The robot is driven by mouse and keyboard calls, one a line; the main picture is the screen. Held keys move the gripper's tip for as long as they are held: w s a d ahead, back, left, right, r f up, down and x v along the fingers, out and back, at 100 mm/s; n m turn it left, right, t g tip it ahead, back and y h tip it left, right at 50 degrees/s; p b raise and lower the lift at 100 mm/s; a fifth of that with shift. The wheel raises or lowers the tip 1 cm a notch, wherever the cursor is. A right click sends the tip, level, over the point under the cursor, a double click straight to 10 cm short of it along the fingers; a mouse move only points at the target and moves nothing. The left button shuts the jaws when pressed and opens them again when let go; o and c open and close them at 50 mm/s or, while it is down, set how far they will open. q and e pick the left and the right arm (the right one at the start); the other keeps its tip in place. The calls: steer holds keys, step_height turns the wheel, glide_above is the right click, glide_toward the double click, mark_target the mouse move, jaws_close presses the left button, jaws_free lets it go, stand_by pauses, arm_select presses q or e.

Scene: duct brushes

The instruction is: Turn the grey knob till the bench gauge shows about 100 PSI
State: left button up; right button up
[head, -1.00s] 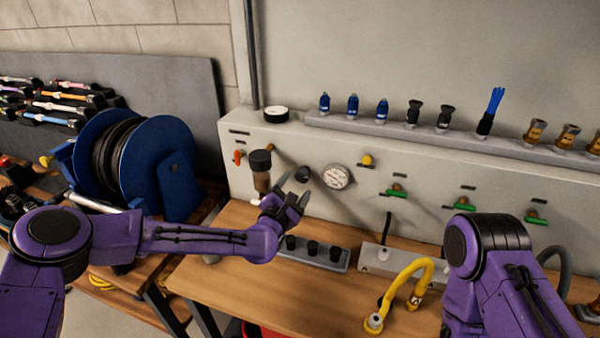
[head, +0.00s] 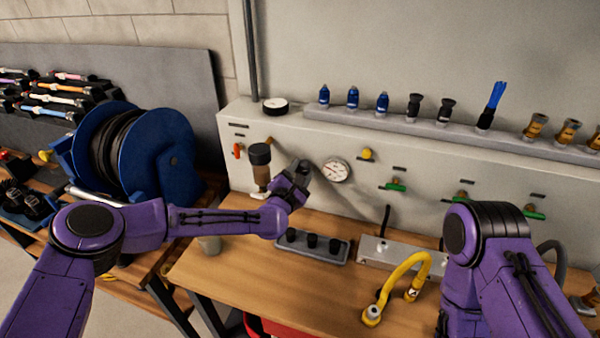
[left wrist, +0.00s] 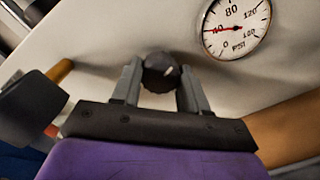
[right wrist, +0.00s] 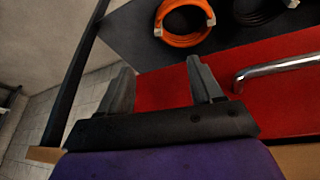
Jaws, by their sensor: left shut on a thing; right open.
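The grey knob (left wrist: 160,72), dark and round with a pale mark, is on the panel between my left gripper's fingers in the left wrist view. My left gripper (head: 302,170) is shut on it and hides most of it in the head view. The white round bench gauge (head: 335,170) is just right of the gripper. In the left wrist view the gauge (left wrist: 236,28) has a red needle pointing left, at about 40 PSI. My right gripper (right wrist: 160,70) is open and empty, over a red surface.
A brown filter with a black cap (head: 260,166) hangs just left of my left gripper. A grey tray with black fittings (head: 312,257) and a yellow hose (head: 398,276) lie on the bench. A blue hose reel (head: 160,150) stands left. Coiled orange hose (right wrist: 185,25) shows in the right wrist view.

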arm_select(q)
steer(key=shift+f+m+b, duration=0.15)
steer(key=shift+m+b, duration=1.6)
steer(key=shift+m, duration=0.25)
steer(key=m+b, duration=0.2)
steer(key=m, duration=0.2)
steer(key=shift+m, duration=0.3)
steer(key=m, duration=0.1)
steer(key=m+b, duration=0.1)
steer(key=m, duration=0.3)
steer(key=shift+r+y+b, duration=0.25)
steer(key=shift+y+b, duration=0.05)
steer(key=shift+y, duration=0.1)
steer(key=m+b, duration=0.1)
steer(key=m, duration=0.4)
steer(key=shift+r, duration=0.1)
steer(key=shift+m+y, duration=0.3)
